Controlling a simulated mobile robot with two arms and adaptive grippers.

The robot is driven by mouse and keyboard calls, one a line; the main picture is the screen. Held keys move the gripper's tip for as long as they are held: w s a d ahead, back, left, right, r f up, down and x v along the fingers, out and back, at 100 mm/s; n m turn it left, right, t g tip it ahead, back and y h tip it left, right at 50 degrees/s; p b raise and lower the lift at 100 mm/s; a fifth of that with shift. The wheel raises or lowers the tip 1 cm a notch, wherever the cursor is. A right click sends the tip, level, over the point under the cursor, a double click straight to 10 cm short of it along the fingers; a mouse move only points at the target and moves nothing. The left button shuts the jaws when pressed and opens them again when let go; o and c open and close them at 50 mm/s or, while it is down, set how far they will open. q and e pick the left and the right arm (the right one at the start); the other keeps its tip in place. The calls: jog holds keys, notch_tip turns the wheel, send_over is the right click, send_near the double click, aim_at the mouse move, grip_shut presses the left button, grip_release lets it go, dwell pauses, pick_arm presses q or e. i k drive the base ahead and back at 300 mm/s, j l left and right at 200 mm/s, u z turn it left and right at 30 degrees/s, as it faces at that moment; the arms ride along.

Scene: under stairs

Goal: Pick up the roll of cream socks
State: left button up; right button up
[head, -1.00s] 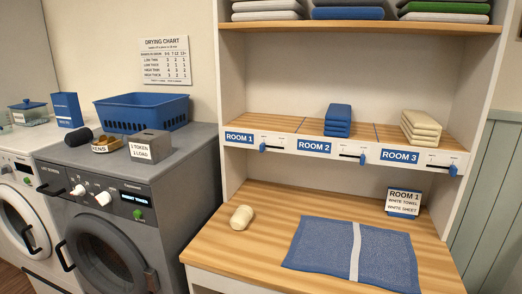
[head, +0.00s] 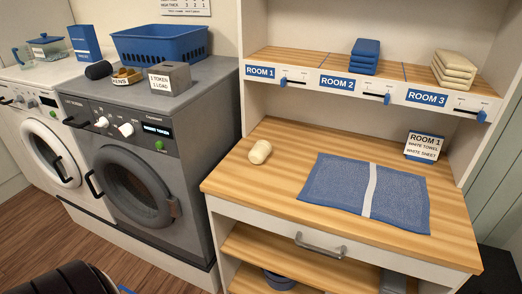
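The roll of cream socks (head: 260,152) lies on its side on the wooden counter (head: 283,214), near the counter's left edge and left of a blue mat. Nothing touches it or covers it. Neither of my grippers shows in the head view.
A blue mat with a white stripe (head: 330,190) lies flat on the counter. A Room 1 card (head: 424,146) stands at the back right. A shelf above holds folded blue cloths (head: 364,57) and cream cloths (head: 454,69). A grey machine (head: 150,150) stands left. Counter around the socks is clear.

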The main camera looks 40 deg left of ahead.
aim_at(260, 150)
jog(key=i+u, duration=0.3)
jog(key=u, duration=0.15)
jog(key=i+u, duration=0.3)
jog(key=u, duration=0.15)
